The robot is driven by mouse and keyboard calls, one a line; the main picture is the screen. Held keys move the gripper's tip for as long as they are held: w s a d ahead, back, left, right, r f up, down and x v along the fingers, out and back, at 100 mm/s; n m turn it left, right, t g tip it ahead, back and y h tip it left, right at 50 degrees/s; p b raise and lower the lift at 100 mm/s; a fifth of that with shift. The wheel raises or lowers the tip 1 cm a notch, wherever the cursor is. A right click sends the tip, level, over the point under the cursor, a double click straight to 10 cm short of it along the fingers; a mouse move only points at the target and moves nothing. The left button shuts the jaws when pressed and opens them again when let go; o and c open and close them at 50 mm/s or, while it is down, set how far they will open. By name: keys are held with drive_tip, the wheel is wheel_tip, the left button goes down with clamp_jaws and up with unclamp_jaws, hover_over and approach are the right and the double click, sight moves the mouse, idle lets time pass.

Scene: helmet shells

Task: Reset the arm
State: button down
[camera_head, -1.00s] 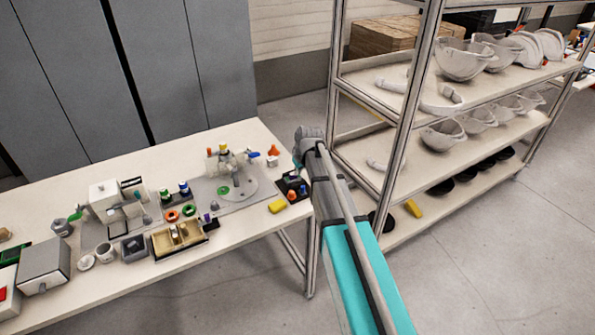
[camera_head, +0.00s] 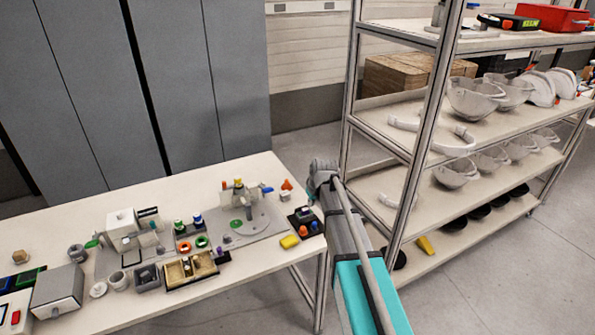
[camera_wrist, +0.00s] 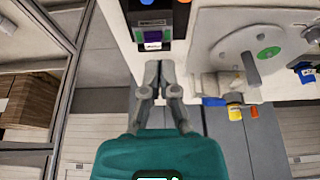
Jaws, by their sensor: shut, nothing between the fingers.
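My gripper (camera_wrist: 152,75) shows in the wrist view with its two grey fingers together and nothing between them. It hangs over the end of the white table (camera_wrist: 116,44). In the head view my arm reaches up from the bottom right. Its end stands in the gap between the table (camera_head: 262,276) and the shelf rack (camera_head: 392,150), and the fingers cannot be made out there. A small dark tray (camera_wrist: 152,30) with coloured parts lies on the table beyond the fingertips in the wrist view; I see no contact.
The rack carries several pale helmet shells (camera_head: 470,100). Grey cabinets (camera_head: 165,80) stand behind. The floor at right is open.

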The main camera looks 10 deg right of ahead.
drive_tip(key=shift+s, duration=0.15)
drive_tip(key=s+f+m+g+h, duration=0.1)
drive_tip(key=s+m+g, duration=0.2)
drive_tip(key=s, duration=2.2)
drive_tip(key=shift+s+m+g, duration=0.3)
drive_tip(key=shift+g, duration=0.1)
